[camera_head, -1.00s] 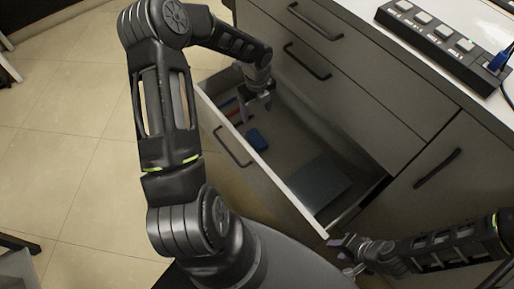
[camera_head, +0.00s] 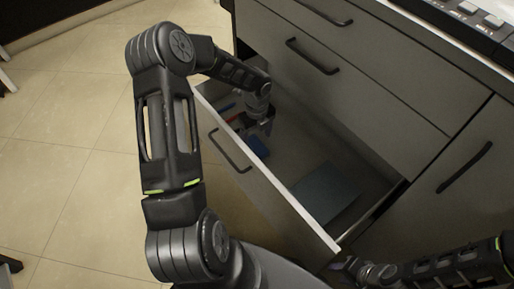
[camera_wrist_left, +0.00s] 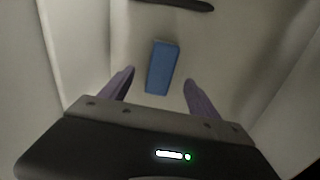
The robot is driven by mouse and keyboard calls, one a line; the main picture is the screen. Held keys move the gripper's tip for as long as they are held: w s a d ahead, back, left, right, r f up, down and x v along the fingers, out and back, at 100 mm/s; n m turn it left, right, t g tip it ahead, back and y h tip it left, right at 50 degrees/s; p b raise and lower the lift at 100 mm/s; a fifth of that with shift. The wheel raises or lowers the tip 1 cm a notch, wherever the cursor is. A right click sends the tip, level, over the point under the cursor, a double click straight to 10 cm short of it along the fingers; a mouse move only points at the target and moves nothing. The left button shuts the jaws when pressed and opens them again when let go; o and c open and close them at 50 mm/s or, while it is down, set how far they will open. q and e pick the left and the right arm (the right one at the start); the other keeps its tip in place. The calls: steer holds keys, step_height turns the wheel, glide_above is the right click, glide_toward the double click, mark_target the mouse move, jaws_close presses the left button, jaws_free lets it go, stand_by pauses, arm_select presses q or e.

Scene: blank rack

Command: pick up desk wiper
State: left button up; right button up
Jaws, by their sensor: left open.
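A blue block (camera_head: 257,147), which looks like the desk wiper, lies in the open drawer. In the left wrist view the blue block (camera_wrist_left: 162,66) lies on the drawer floor ahead of and between my two purple fingers. My left gripper (camera_head: 257,126) is down inside the drawer, open and empty; its fingers are partly dark and hidden in the head view. My right gripper (camera_head: 346,266) is at the bottom, outside the drawer's near right corner; its fingers are too unclear to judge.
The open drawer (camera_head: 275,190) has a front panel with a black handle and low walls around my left gripper. A grey flat sheet (camera_head: 327,190) lies at its right end. Red items (camera_head: 234,118) lie near its left end. A dark object (camera_wrist_left: 185,4) shows beyond the block.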

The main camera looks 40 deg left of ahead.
mark_target(257, 144)
arm_select(q)
steer(key=shift+f, duration=0.2)
step_height(257, 144, down, 5)
steer(key=shift+w+f+b, duration=0.1)
steer(key=shift+b, duration=0.45)
steer(key=shift+c, duration=0.3)
steer(key=c, duration=1.4)
step_height(257, 144, up, 10)
steer(key=shift+r+p, duration=0.15)
steer(key=shift+p, duration=0.85)
